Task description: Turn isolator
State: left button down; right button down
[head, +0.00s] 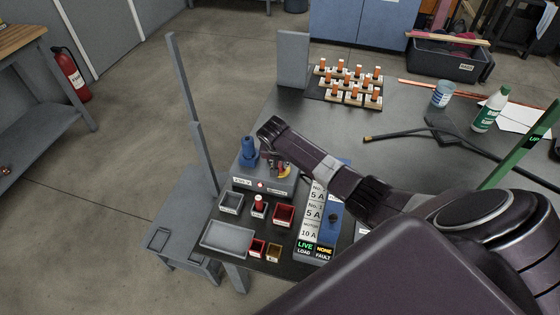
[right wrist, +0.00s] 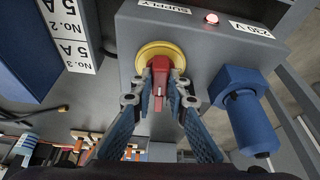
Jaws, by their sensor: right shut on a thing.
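The isolator is a red handle (right wrist: 160,75) on a round yellow plate (right wrist: 150,52), on the face of a grey supply box (right wrist: 205,60). In the head view the box (head: 275,187) stands at the table's left side, with the yellow plate (head: 285,172) partly hidden by my gripper. A red lamp (right wrist: 211,18) on the box is lit, between the SUPPLY and 230 V labels. My right gripper (right wrist: 160,95) has its two fingers shut on the red handle, one each side; it also shows in the head view (head: 277,163). My left gripper is not in view.
A blue connector (head: 249,153) sticks out beside the isolator. A labelled fuse board (head: 310,222) showing LIVE and NONE stands right of the box. Small trays, including a grey tray (head: 228,238), lie in front. Orange-topped pieces (head: 350,82) stand behind. A dark cable (head: 400,131) crosses the table.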

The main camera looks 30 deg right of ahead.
jog(key=n+p, duration=0.1)
jog(key=n+y+p, duration=0.1)
jog(key=shift+s+r+n, duration=0.1)
jog(key=shift+r+n, duration=0.1)
jog(key=shift+n, duration=0.1)
jog(key=shift+d+n+t+y+p, duration=0.15)
jog(key=shift+n+t+y+p, duration=0.15)
jog(key=shift+n, duration=0.5)
jog(key=shift+f+n+y, duration=0.15)
jog(key=shift+n+y, duration=0.15)
jog(key=shift+n, duration=0.7)
jog(key=shift+d+f+n+t+y, duration=0.1)
jog(key=shift+n+t+y, duration=0.25)
jog(key=shift+n, duration=0.55)
jog(key=n+b, duration=0.1)
jog(key=n+y+b, duration=0.1)
jog(key=n, duration=0.1)
jog(key=shift+d+f+n+y, duration=0.1)
jog(key=shift+f+n+y, duration=0.05)
jog(key=shift+n+y, duration=0.15)
jog(key=n+g+y+b, duration=0.1)
jog(key=n+b, duration=0.2)
jog(key=b, duration=0.1)
jog(key=shift+n, duration=0.3)
jog(key=shift+r+n+y+b, duration=0.2)
jog(key=shift+n+y+b, duration=0.05)
jog(key=shift+n+b, duration=0.45)
jog(key=shift+d, duration=0.1)
